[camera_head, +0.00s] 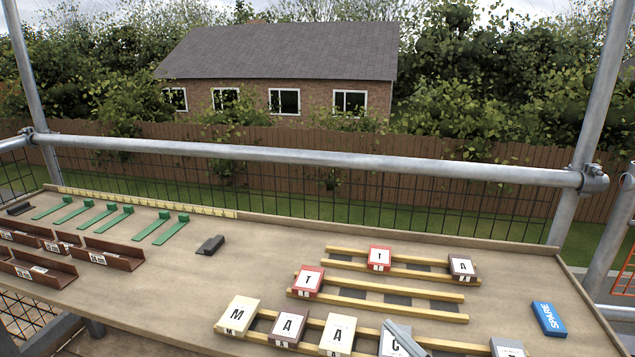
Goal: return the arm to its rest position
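Neither of my grippers can be made out in the head view, so I cannot see either arm's pose. Lettered tiles lie on the wooden battens (380,292). In the front row are a cream M tile (238,314), a brown-edged A tile (288,327), a cream A tile (338,333) and a grey tile (392,345). A grey bar (404,336) crosses the grey tile's face at a slant; I cannot tell what it is. A red T tile (307,280) sits behind, with another red tile (379,256) and a dark A tile (462,266) at the back.
A blue SPARE block (549,318) lies at the right. Brown trays (110,252), green wedge-like pieces (171,229) and a dark grey piece (211,244) are at the left. A scaffold rail (300,157) runs behind the bench (170,285). The bench's left middle is clear.

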